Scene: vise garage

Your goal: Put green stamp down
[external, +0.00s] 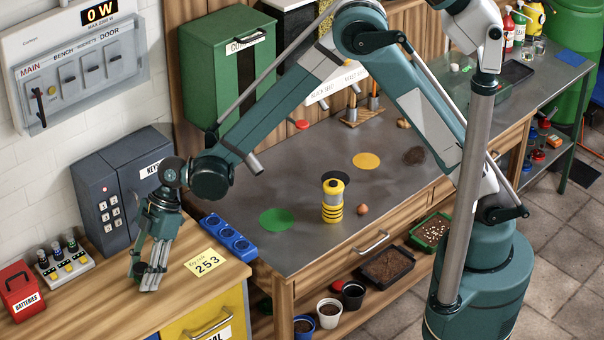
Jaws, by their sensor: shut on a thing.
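My gripper (150,279) points down over the wooden counter (110,312) at the lower left, in front of the grey keypad box. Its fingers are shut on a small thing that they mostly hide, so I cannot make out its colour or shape. I cannot tell whether it touches the counter. No green stamp can be clearly picked out. A flat green disc (277,219) lies on the grey workbench (315,180).
A yellow-black cylinder (333,200) stands on the workbench.

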